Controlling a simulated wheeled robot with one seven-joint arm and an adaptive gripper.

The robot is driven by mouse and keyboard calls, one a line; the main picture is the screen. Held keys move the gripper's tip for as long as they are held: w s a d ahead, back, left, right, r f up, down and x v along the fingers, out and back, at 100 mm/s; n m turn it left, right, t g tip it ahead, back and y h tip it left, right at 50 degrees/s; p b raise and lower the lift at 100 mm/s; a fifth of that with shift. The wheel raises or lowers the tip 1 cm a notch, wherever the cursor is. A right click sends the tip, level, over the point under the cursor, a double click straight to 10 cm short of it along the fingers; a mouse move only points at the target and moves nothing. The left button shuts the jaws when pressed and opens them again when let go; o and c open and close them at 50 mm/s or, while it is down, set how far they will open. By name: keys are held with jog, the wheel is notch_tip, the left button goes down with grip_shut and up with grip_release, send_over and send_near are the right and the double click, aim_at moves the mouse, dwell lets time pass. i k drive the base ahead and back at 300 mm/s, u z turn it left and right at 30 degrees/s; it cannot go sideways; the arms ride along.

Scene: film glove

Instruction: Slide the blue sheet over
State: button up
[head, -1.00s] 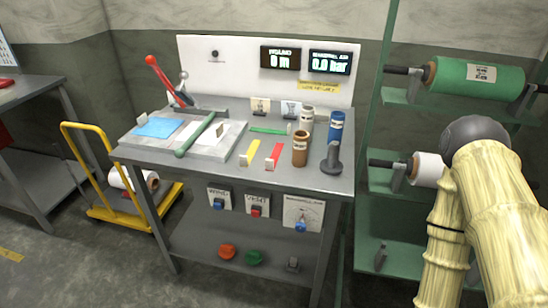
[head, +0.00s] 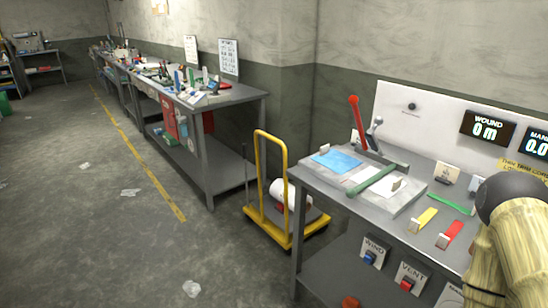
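The blue sheet (head: 336,160) lies flat on the left part of a pale grey board (head: 402,208) on the workbench, with a small light block at its upper left edge. A white sheet (head: 366,178) lies to its right, partly under a green bar (head: 377,179) that crosses the board at a slant. My arm, in a pale ribbed sleeve with a dark round joint, shows at the right edge. My gripper is out of the picture.
A red-handled lever (head: 357,122) stands behind the board. Yellow (head: 424,219) and red (head: 451,233) tabs lie to its right. A yellow cart (head: 262,190) with a white roll (head: 288,194) stands left of the bench. Open floor with scattered scraps lies further left.

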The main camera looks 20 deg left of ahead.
aim_at(337, 161)
jog(key=u, duration=0.75)
jog(key=k, duration=0.65)
jog(key=u, duration=1)
jog(key=i, duration=1.7)
jog(key=z, duration=0.85)
